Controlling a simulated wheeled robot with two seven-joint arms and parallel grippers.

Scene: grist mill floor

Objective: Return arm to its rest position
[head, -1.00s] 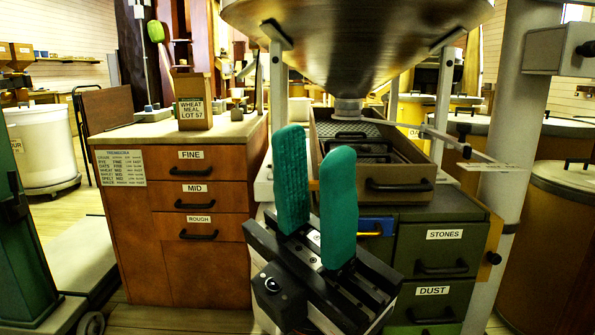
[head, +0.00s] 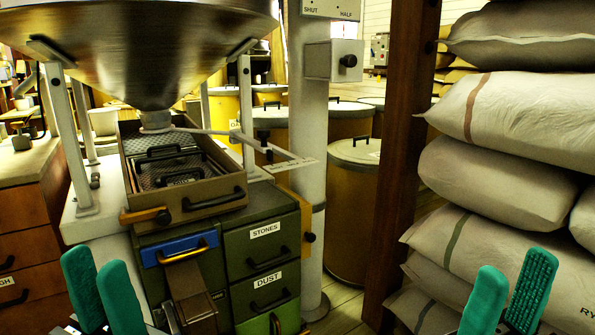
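My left gripper (head: 97,276) shows at the bottom left of the head view, with its two green fingers apart and nothing seen between them. It stands in front of the brown drawers and left of the blue-fronted drawer. My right gripper (head: 510,278) shows at the bottom right, its green fingers also apart and empty. It is in front of the stacked sacks. Both grippers point upward. Most of both arms is below the picture edge, so their poses are hidden.
A metal hopper (head: 140,40) hangs over a sieve box (head: 215,190) on the green cabinet (head: 265,265). A white column (head: 308,150), a brown post (head: 403,150) and grey sacks (head: 490,180) stand to the right. Some floor (head: 345,305) shows between the cabinet and post.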

